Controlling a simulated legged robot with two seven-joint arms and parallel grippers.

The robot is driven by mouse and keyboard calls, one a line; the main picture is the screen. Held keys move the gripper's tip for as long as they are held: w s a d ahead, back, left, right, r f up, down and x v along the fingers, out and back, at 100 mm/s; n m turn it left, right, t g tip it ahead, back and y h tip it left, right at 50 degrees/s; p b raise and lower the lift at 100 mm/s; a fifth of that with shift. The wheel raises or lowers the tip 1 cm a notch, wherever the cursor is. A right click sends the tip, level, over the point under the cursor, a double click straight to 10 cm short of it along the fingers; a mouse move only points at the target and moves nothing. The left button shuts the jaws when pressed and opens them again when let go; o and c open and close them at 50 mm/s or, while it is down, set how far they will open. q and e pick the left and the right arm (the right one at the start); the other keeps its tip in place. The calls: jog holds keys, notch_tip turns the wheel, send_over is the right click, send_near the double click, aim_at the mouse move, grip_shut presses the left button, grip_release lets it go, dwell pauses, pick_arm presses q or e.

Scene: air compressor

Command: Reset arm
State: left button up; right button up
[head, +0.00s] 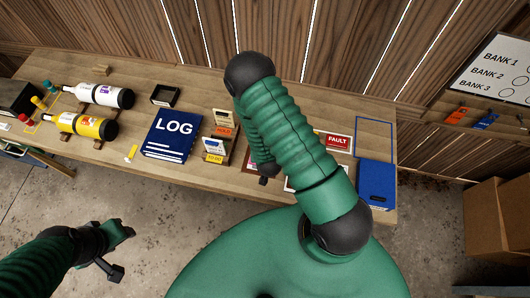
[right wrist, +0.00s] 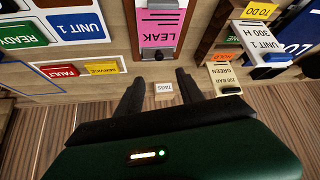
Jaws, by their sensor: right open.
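My right arm (head: 290,140) reaches up over the middle of the bench in the head view, and its bent forearm hides part of the bench. My right gripper (right wrist: 160,90) is open and empty in the right wrist view. Its two dark fingers stand apart on either side of a small block with a "TAGS" label (right wrist: 164,88). A pink "LEAK" tag (right wrist: 159,28) on a clipboard lies beyond the fingers. My left gripper (head: 120,251) is at the lower left of the head view, over the floor in front of the bench. Its fingers look spread and empty.
The wooden bench (head: 215,180) carries two bottles, yellow (head: 85,125) and white (head: 98,95), a blue LOG book (head: 172,134), a black tray (head: 165,95), a tag rack (head: 219,140) and a blue binder (head: 377,185). Cardboard boxes (head: 497,220) stand right. Floor at front left is clear.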

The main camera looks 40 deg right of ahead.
jog(key=w+a+n+y+b, duration=0.2)
jog(key=w+a+y+b, duration=0.1)
jog(key=a+b, duration=0.55)
pick_arm(q)
jog(key=s+b+x, duration=0.2)
jog(key=b+x, duration=0.2)
jog(key=x, duration=0.4)
jog(key=s+f+b+x, duration=0.1)
jog(key=s+b+x, duration=0.1)
jog(key=b+x, duration=0.3)
jog(key=shift+w+d+x, duration=0.2)
jog(key=shift+d+x, duration=0.2)
jog(key=shift+x, duration=1.75)
pick_arm(e)
jog(key=s+a+r+n+g+y, duration=0.1)
jog(key=s+a+r+n+g, duration=0.1)
jog(key=s+r+n, duration=0.3)
jog(key=shift+s+r+g, duration=0.35)
jog(key=shift+s+g, duration=0.35)
jog(key=shift+s, duration=1.35)
